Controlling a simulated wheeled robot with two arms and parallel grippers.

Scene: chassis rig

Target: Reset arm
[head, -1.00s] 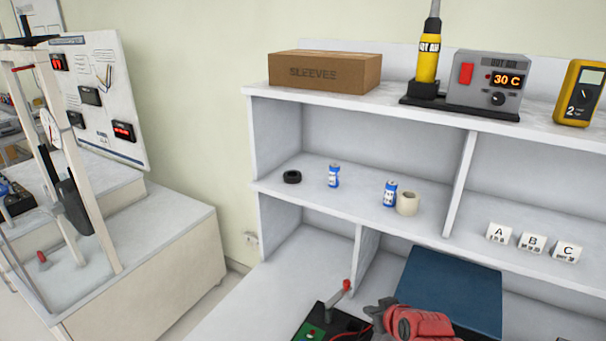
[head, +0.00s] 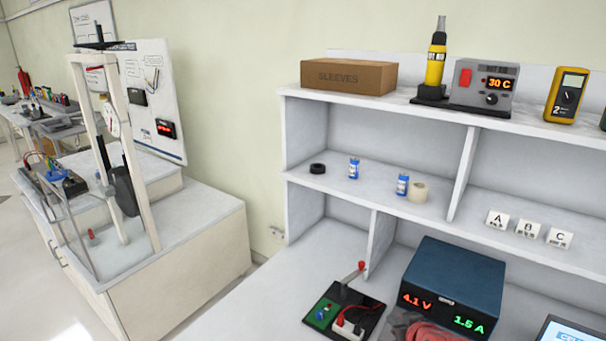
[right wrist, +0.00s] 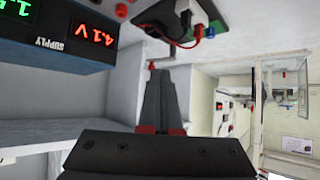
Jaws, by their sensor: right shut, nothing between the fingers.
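My right gripper (right wrist: 165,75) is shut and empty in the right wrist view, its dark fingers together with red parts at their base. In the head view only a red and grey part of my right arm (head: 430,331) shows at the bottom edge, in front of the blue power supply (head: 452,275). The supply reads 4.1 V and 1.5 A. A black board (head: 372,318) with a red-handled lever switch and wires lies left of the supply. The lever is raised. In the right wrist view the board (right wrist: 182,12) and supply (right wrist: 50,45) appear upside down, apart from the fingers. My left gripper is not in view.
A white shelf unit (head: 400,116) stands over the bench, with a SLEEVES box (head: 349,77), soldering station (head: 484,86) and yellow multimeter (head: 567,95) on top. Blue cans, a tape roll and lettered blocks sit below. A screen (head: 573,332) is at lower right. Bench left of the board is clear.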

